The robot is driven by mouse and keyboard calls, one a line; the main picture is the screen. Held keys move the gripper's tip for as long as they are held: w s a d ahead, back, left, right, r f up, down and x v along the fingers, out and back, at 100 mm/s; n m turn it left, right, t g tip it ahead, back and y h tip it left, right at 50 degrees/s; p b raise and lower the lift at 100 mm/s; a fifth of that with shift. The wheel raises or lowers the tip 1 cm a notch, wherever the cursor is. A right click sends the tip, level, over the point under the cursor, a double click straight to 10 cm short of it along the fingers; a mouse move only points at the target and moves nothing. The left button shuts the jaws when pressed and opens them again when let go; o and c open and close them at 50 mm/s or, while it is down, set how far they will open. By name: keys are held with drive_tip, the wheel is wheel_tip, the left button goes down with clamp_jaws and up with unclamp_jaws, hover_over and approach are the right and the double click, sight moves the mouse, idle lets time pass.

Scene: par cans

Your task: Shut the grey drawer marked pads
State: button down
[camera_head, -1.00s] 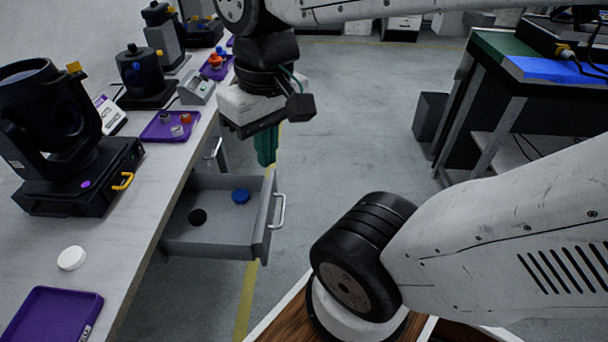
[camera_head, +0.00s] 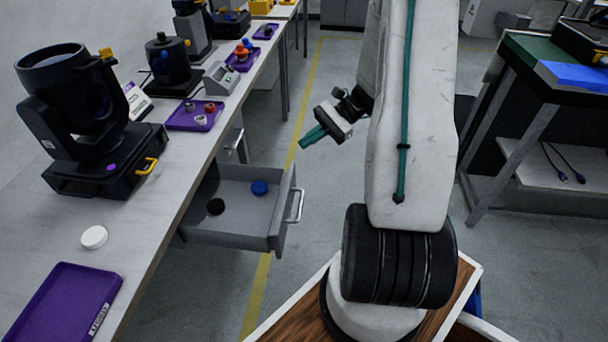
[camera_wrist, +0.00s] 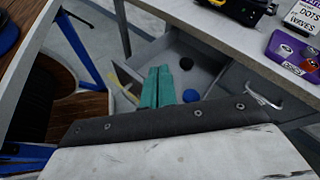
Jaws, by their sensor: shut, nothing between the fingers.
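The grey drawer (camera_head: 228,236) is pulled out from under the bench at the left. It holds a black disc (camera_head: 215,206) and a blue disc (camera_head: 260,187). Its bar handle (camera_head: 297,206) is on its right-hand front. No pads label is readable. My gripper (camera_head: 303,142) is in the air beyond and to the right of the drawer, apart from it, with teal fingers shut and empty, pointing left. In the wrist view, the fingers (camera_wrist: 157,76) overlap the open drawer (camera_wrist: 208,78) in the picture, with the black disc (camera_wrist: 186,63) and blue disc (camera_wrist: 190,96) beyond.
A second handle (camera_head: 237,141) shows under the bench beyond the open drawer. The bench top (camera_head: 150,225) carries a large black lamp (camera_head: 75,125), purple trays (camera_head: 66,300) and a white disc (camera_head: 94,237). Floor between is clear.

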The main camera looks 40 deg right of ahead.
drive_tip(key=s+d+f+m+t+h, duration=0.1)
drive_tip(key=s+d+f+m+t, duration=0.2)
drive_tip(key=d+f+m+t, duration=0.5)
drive_tip(key=s+d+f+m+t+h, duration=0.1)
drive_tip(key=s+d+f+m+t, duration=0.25)
drive_tip(key=f, duration=0.75)
drive_tip(key=f+x, duration=0.1)
drive_tip(key=x, duration=1.3)
drive_tip(key=shift+w+d+g, duration=0.2)
drive_tip(key=shift+g, duration=0.15)
drive_tip(key=shift+f, duration=0.1)
